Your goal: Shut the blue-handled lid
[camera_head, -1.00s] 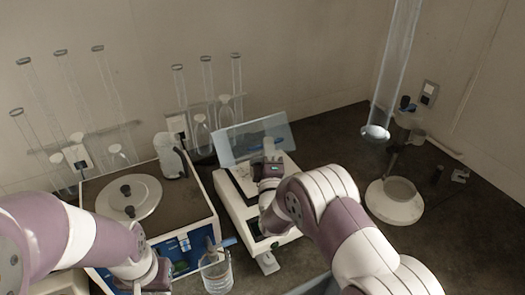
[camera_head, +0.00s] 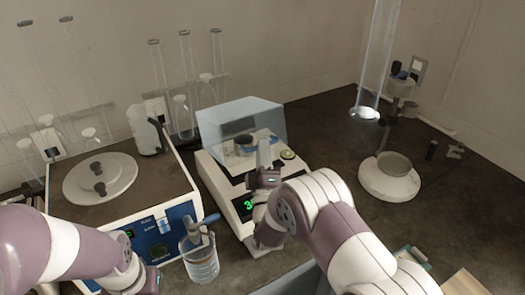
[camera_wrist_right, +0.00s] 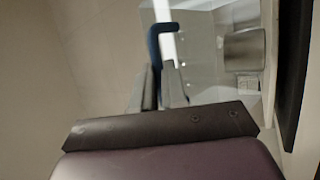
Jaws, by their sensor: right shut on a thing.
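The clear lid (camera_head: 240,112) stands over the white device (camera_head: 225,190) in the head view, covering a dark round dish (camera_head: 243,142). I cannot tell whether its lower edge touches the device. My right gripper (camera_head: 264,152) is at the lid's front and shut on the blue handle (camera_wrist_right: 154,45). The wrist view shows this handle rising from between the fingers (camera_wrist_right: 161,88), with the clear panel (camera_wrist_right: 207,65) behind it. My left gripper (camera_head: 150,281) is low at the left, beside the beaker; its fingers are not clear.
A blue-fronted box (camera_head: 140,190) with a round white cover (camera_head: 100,178) stands left of the device. A glass beaker (camera_head: 201,262) stands before it. A white round base (camera_head: 390,180) is at the right. Dark bench (camera_head: 330,130) is free between device and base.

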